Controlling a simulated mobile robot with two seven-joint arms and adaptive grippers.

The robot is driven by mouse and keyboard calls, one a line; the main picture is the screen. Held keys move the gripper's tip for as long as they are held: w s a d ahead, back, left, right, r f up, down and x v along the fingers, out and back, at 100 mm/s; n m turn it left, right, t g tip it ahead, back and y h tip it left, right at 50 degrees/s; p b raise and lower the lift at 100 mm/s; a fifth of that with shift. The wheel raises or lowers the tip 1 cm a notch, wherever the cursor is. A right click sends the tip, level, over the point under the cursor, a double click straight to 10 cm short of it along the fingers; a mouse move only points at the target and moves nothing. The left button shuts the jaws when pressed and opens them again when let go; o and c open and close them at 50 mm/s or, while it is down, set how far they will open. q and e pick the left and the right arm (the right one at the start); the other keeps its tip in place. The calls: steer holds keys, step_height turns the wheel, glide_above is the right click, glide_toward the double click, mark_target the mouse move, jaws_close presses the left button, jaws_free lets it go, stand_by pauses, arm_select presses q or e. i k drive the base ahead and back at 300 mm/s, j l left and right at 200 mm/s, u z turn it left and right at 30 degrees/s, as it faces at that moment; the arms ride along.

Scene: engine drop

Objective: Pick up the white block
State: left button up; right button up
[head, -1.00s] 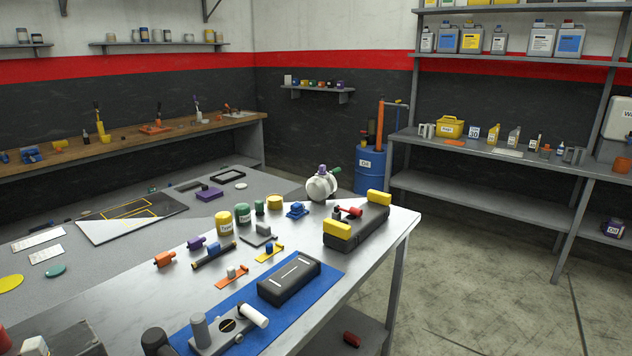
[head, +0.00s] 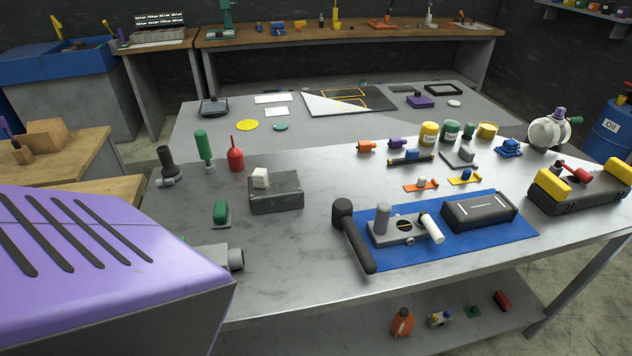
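The white block (head: 260,178) is a small cube-like piece. It sits on top of a dark grey box (head: 276,194), toward the box's left end, on the grey metal table (head: 304,245). Neither of my grippers is in the head view, and nothing touches the block from above.
A large purple slotted panel (head: 97,247) fills the lower left. Near the box stand a green-capped item (head: 221,212), a red oil can (head: 236,158) and a green-handled tool (head: 203,145). A black mallet (head: 354,236) lies on the right by a blue mat (head: 471,244).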

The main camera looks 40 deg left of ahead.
mark_target(259, 179)
steer(key=u, duration=1.65)
steer(key=k+l, duration=0.15)
steer(key=l, duration=0.25)
steer(key=u, duration=0.05)
